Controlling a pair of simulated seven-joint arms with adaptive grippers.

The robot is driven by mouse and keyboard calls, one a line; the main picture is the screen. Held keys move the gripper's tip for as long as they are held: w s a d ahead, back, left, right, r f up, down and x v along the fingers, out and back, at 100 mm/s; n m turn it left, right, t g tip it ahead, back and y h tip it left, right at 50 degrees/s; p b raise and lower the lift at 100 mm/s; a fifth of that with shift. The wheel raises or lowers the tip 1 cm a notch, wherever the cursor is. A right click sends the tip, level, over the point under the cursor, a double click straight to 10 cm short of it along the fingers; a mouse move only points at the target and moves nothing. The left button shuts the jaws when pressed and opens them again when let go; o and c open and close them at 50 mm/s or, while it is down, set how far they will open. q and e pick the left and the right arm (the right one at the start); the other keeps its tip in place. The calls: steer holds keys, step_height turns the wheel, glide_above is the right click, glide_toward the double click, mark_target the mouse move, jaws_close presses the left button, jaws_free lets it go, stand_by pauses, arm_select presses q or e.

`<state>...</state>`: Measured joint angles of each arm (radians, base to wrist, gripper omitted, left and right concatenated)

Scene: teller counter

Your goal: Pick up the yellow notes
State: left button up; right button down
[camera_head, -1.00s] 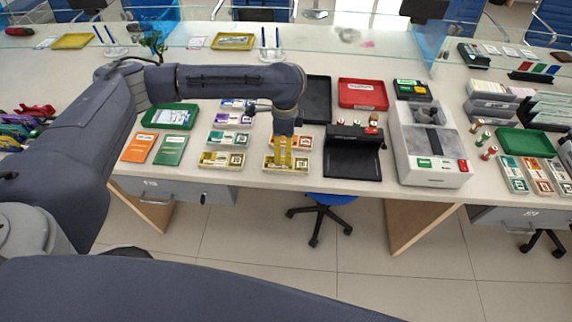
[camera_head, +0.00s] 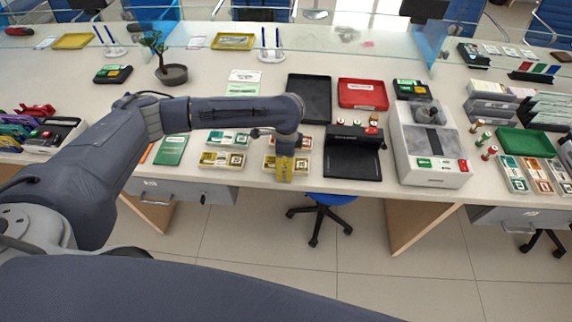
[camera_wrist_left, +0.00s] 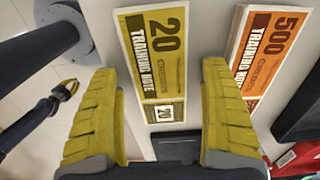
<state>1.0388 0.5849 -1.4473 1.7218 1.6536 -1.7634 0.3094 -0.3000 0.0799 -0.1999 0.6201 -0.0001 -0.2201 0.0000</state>
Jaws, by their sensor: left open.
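The yellow notes (camera_head: 272,163), in a pale holder, lie at the counter's near edge in the head view. In the left wrist view they are a yellow 20 training note (camera_wrist_left: 158,50) between my fingers. My left gripper (camera_head: 284,177) points down over them, open, with its yellow fingers on either side; it also shows in the left wrist view (camera_wrist_left: 163,75). I cannot tell whether it touches them. A second yellow stack (camera_head: 221,160) lies to the left. What seems to be my right gripper (camera_wrist_left: 68,88) is small in the left wrist view, its jaws unclear.
A black device (camera_head: 353,160) stands close to the right, with a black tray (camera_head: 309,100) and red tray (camera_head: 363,94) behind. Green-labelled notes (camera_head: 228,138) and a green booklet (camera_head: 171,150) are left.

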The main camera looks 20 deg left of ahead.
arm_select(q)
steer(key=shift+f, duration=0.1)
steer(key=c, duration=1.3)
